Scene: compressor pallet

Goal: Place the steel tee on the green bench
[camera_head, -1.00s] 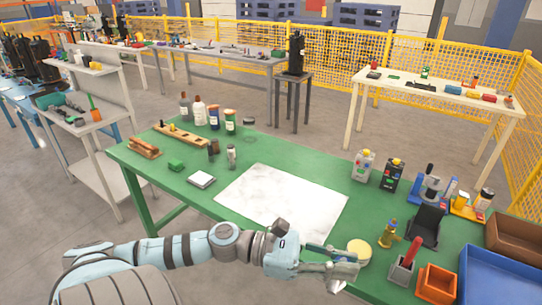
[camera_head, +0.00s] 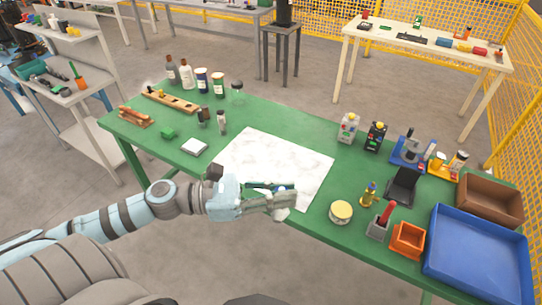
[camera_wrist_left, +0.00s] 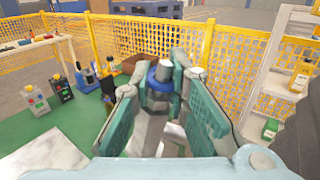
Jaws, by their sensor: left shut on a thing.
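My left gripper (camera_head: 286,204) is over the front part of the white sheet (camera_head: 268,160) on the green bench (camera_head: 325,223). In the left wrist view its fingers (camera_wrist_left: 161,82) are shut on a small grey metal piece, which I take to be the steel tee (camera_wrist_left: 164,70). Its rounded top shows between the fingertips, with blue around it; the fingers hide most of its shape. In the head view the fingers cover nearly all of it. I cannot tell whether it touches the bench. My right gripper is not in view.
A round tin (camera_head: 341,211), a brass fitting (camera_head: 369,194), an orange bin (camera_head: 408,239) and a blue tray (camera_head: 478,250) stand to the right. Bottles (camera_head: 187,74) and a white pad (camera_head: 194,147) are at the left. Most of the white sheet is clear.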

